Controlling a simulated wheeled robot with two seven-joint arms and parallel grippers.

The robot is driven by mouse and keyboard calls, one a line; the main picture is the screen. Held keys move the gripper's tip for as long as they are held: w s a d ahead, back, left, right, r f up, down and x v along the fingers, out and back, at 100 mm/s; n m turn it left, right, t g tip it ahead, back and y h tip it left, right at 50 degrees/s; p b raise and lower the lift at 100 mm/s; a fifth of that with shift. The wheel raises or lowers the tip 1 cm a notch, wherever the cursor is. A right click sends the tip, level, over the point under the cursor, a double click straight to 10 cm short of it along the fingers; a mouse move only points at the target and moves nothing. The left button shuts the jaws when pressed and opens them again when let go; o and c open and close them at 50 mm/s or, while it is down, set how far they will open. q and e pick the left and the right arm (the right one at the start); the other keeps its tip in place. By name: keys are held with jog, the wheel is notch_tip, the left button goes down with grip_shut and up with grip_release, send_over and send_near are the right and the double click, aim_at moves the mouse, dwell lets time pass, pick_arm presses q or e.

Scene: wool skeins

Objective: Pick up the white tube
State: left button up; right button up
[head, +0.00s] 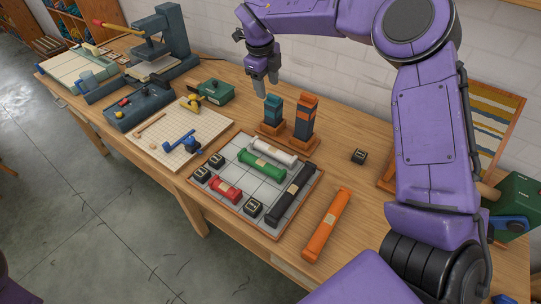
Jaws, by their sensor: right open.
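The white tube (273,150) lies on the grey gridded tray (229,155), near its far edge. A green tube (262,165) lies just in front of it, and a long black tube (290,194) lies at the tray's right side. A red tube (225,188) lies towards the front left. My right gripper (265,88) is open and empty, pointing down, behind the tray and above the far part of the table. It is apart from the white tube. My left gripper is not in view.
Two upright stacks of dark and orange pieces (304,118) stand just behind the tray, near my right gripper. An orange tube (327,224) lies right of the tray. Small black blocks (253,208) sit on the tray. A cutting mat with tools (182,132) lies to the left.

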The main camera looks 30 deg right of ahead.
jog(key=b, duration=1.8)
send_near(269, 148)
jog(key=f, duration=0.3)
jog(key=d+f+p, duration=0.1)
jog(key=f, duration=0.2)
jog(key=d+f, duration=0.1)
jog(key=f, duration=0.3)
jog(key=shift+w+f+p, duration=0.1)
jog(key=shift+w+p, duration=0.2)
jog(key=shift+w, duration=0.05)
jog(key=c, duration=0.9)
